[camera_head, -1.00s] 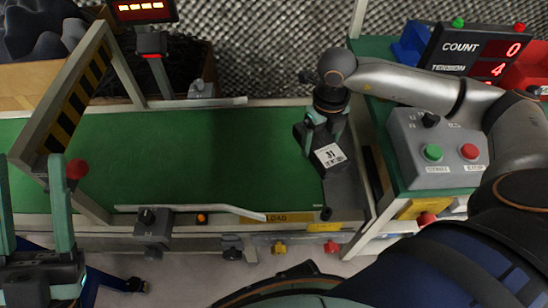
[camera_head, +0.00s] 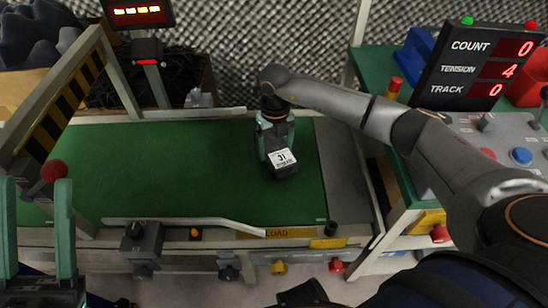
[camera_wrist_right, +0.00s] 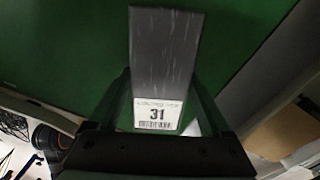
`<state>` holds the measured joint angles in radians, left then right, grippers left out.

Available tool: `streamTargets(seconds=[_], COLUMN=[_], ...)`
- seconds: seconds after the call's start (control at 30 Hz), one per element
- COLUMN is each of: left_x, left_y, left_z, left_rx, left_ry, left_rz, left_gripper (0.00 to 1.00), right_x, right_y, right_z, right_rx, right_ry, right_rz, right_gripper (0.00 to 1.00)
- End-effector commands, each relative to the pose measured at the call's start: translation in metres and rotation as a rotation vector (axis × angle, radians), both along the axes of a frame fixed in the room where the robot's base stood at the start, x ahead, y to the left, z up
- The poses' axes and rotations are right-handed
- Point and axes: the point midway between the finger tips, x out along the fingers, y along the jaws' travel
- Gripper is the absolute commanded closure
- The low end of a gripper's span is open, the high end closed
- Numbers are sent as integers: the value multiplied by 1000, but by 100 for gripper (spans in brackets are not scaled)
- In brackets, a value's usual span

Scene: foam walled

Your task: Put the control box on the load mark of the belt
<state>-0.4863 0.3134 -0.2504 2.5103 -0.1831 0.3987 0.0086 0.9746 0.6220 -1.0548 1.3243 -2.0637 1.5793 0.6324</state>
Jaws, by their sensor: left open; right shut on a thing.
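The control box is a dark grey box (camera_head: 286,172) with a white label reading 31. It is held in my right gripper (camera_head: 277,138), over the right part of the green belt (camera_head: 170,170). The wrist view shows the box (camera_wrist_right: 166,55) and its label between the fingers, with green belt behind. I cannot tell whether it touches the belt. The yellow LOAD mark (camera_head: 288,233) is on the belt's near edge, below the box in the picture. My left gripper (camera_head: 36,190) is open and empty at the left edge, its fingers upright.
A striped gate (camera_head: 62,105) with a red knob (camera_head: 53,171) stands over the belt's left end. A pale guide rail (camera_head: 190,223) runs along the near edge. A display reading COUNT 0 (camera_head: 485,62) and a button panel (camera_head: 510,145) stand at the right. The belt's middle is clear.

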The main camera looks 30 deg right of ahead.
Motion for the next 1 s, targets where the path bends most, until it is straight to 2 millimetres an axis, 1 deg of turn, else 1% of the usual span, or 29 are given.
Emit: streamTargets(seconds=[0.07,0.2,0.23,0.3,0.5,0.63,0.67,0.8,1.0], left_x=[0,0,0,1,2,2,2,2,1], left_y=[0,-2,-2,-3,-4,-4,-3,-3,-3], left_z=[-5,-21,-24,-26,-24,-26,-26,-25,-24], left_rx=[3,13,15,22,20,17,17,13,12], left_ry=[0,1,3,6,11,10,10,10,8], left_rz=[0,4,5,7,8,9,9,10,9], left_gripper=[50,50,50,50,50,50,50,50,50], right_x=[4,3,3,4,4,4,3,3,3], right_y=[3,2,2,2,2,2,2,2,2], right_z=[-6,-31,-34,-36,-34,-38,-39,-38,-38], right_rx=[1,1,1,2,1,1,0,0,0], right_ry=[-2,1,0,-1,-2,-1,0,1,1], right_rz=[2,1,1,1,1,1,1,1,1], right_gripper=[97,97,97,97,97,97,17,1,0])
